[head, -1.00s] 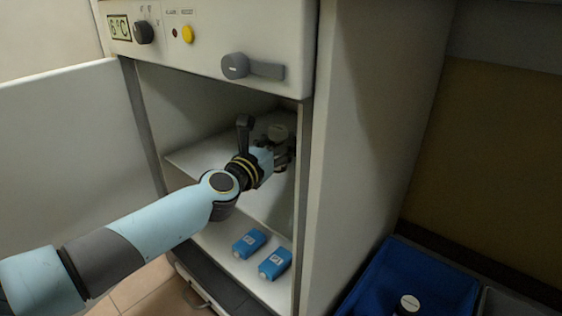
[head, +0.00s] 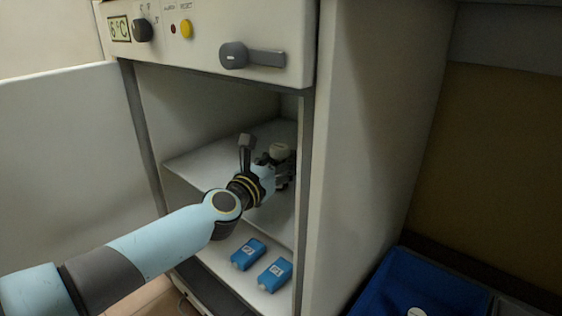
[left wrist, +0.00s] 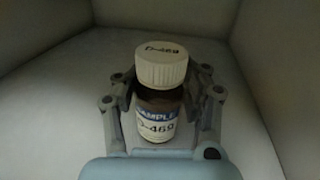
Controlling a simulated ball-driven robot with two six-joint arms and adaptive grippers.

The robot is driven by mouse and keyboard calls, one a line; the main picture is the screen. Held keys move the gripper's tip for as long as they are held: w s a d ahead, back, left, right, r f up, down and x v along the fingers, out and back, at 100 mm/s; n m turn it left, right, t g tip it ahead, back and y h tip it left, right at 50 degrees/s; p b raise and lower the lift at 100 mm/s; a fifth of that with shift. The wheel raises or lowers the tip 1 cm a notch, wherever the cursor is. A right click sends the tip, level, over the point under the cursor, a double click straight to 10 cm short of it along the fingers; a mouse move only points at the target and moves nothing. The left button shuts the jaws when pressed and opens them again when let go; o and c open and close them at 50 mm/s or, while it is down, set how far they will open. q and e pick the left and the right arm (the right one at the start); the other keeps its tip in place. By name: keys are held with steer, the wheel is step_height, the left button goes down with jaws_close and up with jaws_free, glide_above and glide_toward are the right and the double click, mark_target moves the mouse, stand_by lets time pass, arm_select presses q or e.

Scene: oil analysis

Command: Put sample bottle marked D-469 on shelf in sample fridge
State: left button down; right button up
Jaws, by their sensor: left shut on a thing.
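The sample bottle marked D-469 (left wrist: 158,95) is a brown bottle with a white cap and label, seen upright in the left wrist view. My left gripper (left wrist: 165,115) is shut on it, with a finger on each side. Whether the bottle's base touches the shelf is hidden. My right gripper is not in view.
Two blue packs (head: 248,254) lie on the fridge floor below the shelf. The fridge's right wall (head: 303,190) is close to the gripper. The open door (head: 70,150) is at the left. A blue crate (head: 440,285) stands at the lower right.

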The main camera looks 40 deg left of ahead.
arm_select(q)
steer(key=shift+f, duration=0.25)
steer(key=c, duration=0.7)
jaws_free()
steer(key=shift+r, duration=0.1)
steer(key=shift+o, duration=0.2)
steer(key=shift+r, duration=0.25)
steer(key=s, duration=0.3)
steer(key=s+d, duration=0.1)
steer(key=s, duration=0.7)
steer(key=shift+s+d+f, duration=0.15)
steer(key=shift+d, duration=0.1)
steer(key=shift+s, duration=0.35)
